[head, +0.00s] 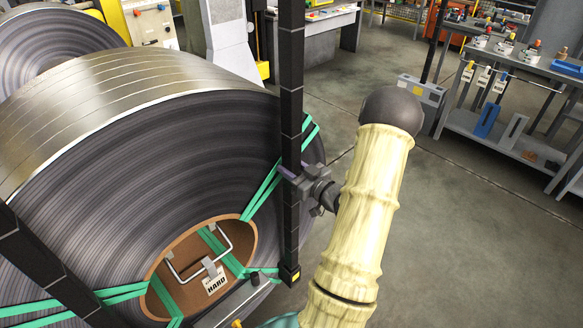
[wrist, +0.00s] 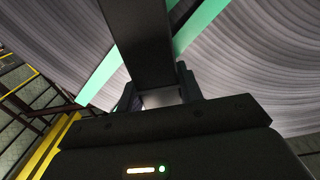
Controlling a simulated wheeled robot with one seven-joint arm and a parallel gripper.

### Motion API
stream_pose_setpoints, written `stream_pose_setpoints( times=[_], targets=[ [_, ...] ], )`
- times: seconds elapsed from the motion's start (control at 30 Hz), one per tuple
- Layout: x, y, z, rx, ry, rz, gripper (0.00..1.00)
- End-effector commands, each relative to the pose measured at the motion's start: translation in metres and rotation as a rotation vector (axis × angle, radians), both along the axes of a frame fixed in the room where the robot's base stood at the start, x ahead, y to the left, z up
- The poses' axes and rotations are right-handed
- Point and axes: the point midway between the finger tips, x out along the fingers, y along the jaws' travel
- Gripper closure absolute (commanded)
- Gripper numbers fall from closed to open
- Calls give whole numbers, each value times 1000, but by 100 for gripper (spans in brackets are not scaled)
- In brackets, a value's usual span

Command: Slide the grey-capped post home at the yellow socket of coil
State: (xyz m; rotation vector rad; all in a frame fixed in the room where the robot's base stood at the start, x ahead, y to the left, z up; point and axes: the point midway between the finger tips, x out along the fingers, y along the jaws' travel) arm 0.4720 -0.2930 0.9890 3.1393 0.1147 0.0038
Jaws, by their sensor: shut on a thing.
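A long black post (head: 291,95) stands upright in front of the right part of the coil's face (head: 120,160). Its top runs out of the head view, so no grey cap shows. Its lower end is by a small dark fitting with a yellow mark (head: 296,276), low beside the coil; I cannot tell how far it sits in. My gripper (head: 292,180) is shut on the post about midway along its visible length. In the wrist view the post (wrist: 140,45) rises between the fingers of my gripper (wrist: 160,98), with the coil behind.
Green straps (head: 262,190) cross the coil's face and its brown core (head: 165,270), which holds a wire handle and a tag. A second black post (head: 45,265) slants at lower left. A workbench (head: 490,125) stands at right; open floor lies between.

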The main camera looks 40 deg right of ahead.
Motion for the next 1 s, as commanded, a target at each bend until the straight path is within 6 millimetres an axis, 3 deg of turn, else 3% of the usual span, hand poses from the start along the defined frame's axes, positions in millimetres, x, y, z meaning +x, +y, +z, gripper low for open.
stream_pose_setpoints(
  times=[0.47, 0.5, 0.6, 1.0],
  targets=[
    [1, 0, -6, -3, -6, 1, 100],
    [1, 0, -5, -3, -6, 1, 58],
    [1, 0, -6, -2, -5, 1, 38],
    [-5, -1, -9, 1, 3, -1, 38]
  ],
)
